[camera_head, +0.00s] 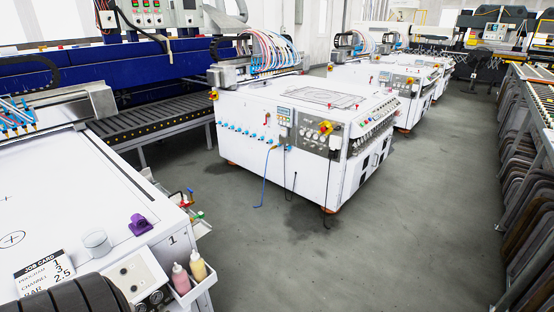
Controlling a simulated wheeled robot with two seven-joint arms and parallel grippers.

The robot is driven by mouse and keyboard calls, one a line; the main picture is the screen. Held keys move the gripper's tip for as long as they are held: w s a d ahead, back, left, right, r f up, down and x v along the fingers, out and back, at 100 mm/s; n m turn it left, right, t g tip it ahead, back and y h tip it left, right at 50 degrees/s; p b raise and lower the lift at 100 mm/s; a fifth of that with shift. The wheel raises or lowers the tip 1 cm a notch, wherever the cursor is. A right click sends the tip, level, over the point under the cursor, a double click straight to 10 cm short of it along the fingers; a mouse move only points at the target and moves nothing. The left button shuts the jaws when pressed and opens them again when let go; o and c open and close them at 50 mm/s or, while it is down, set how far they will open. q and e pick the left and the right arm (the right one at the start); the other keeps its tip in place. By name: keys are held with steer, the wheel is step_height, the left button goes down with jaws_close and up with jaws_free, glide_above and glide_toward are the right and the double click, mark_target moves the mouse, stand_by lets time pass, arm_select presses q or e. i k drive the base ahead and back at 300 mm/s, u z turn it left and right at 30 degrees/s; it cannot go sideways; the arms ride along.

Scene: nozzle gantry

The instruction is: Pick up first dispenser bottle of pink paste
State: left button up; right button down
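The dispenser bottle of pink paste (181,280) stands upright with its pale nozzle up, at the lower left of the head view. A bottle of yellow paste (198,267) stands close beside it, to its right and farther back. Both sit in a white holder (194,293) on the side of the near white machine marked "1" (150,262). The lower parts of the bottles are hidden by the holder's front wall. Neither of my grippers is in view.
On the near machine are a job card (43,275), a white round container (96,242) and a purple object (140,225). Gauges sit left of the bottles. More white machines (265,150) stand ahead. Grey floor (370,255) is clear between them and the right-hand racks (520,190).

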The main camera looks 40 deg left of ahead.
mark_target(179, 276)
steer(key=i, duration=1.7)
steer(key=u, duration=3.05)
steer(key=k, duration=0.45)
steer(key=z, duration=0.75)
